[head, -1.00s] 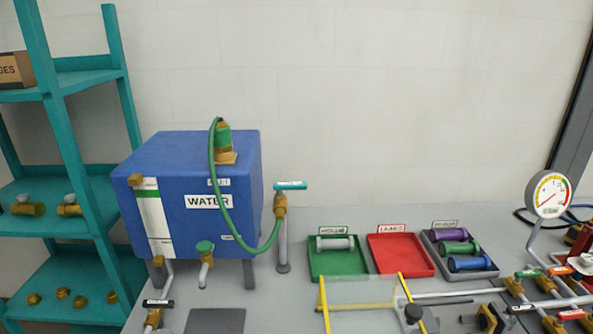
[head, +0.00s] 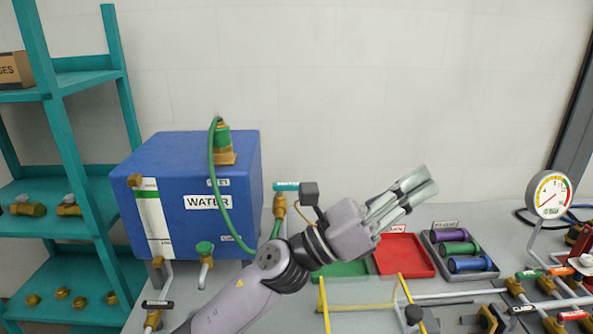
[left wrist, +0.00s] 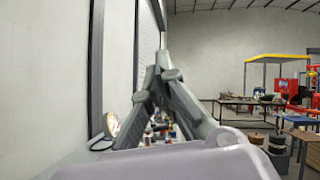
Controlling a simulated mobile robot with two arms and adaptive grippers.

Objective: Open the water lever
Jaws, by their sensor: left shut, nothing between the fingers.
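The blue tank (head: 193,232) labelled WATER stands at the left of the bench. A teal lever (head: 284,186) tops a brass valve just right of the tank. A dark lever (head: 157,303) sits on another brass valve below the tank; lever labels are too small to read. My left gripper (head: 426,186) is shut and empty, raised over the bench and pointing up and right, well right of the teal lever. Its fingers also show in the left wrist view (left wrist: 160,72). My right gripper is not in view.
A red tray (head: 412,262), a grey tray of coloured cylinders (head: 487,271) and a pressure gauge (head: 549,194) stand to the right. Pipes and valves fill the front right. A teal shelf (head: 62,240) stands left. The wall behind is bare.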

